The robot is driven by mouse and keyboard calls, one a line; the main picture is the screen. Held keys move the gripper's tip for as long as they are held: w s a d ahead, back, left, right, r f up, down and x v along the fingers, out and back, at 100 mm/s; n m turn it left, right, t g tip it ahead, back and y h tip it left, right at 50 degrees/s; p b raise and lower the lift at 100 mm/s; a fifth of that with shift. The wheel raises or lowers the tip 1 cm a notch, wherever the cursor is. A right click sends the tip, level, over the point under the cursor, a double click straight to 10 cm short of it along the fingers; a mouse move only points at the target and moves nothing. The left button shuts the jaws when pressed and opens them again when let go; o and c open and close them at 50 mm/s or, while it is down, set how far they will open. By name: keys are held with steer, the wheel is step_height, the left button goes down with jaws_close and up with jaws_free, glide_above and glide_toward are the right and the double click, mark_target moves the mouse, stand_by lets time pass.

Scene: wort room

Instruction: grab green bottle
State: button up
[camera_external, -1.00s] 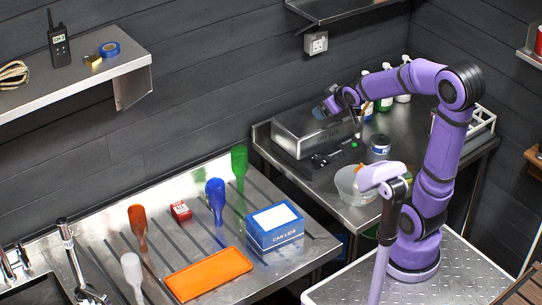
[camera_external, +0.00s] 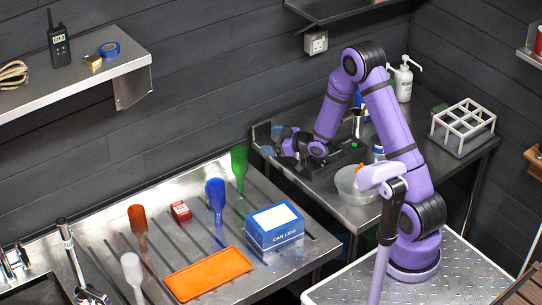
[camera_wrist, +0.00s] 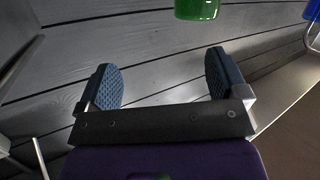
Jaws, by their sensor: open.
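The green bottle (camera_external: 239,168) stands upside down, neck lower, at the back right of the steel drying table. In the wrist view its green end (camera_wrist: 197,9) shows at the top edge, beyond the fingertips and a little right of centre. My gripper (camera_external: 262,136) is to the right of the bottle, near the left edge of the far counter, and does not touch it. In the wrist view my gripper (camera_wrist: 163,82) is open, its two blue ribbed pads wide apart with nothing between them.
A blue can-lids box (camera_external: 275,229), red box (camera_external: 181,211), orange tray (camera_external: 208,275), orange bottle (camera_external: 138,220) and white bottle (camera_external: 132,270) share the table. Dark wall stands behind.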

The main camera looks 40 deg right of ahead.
mark_target(239, 164)
step_height(239, 164, down, 10)
steer(key=s+a+t+y, duration=0.1)
steer(key=a+y, duration=0.2)
steer(key=y, duration=0.1)
steer(key=x, duration=1)
steer(key=shift+s, duration=0.1)
steer(key=shift+c, duration=0.4)
steer(key=c, duration=1)
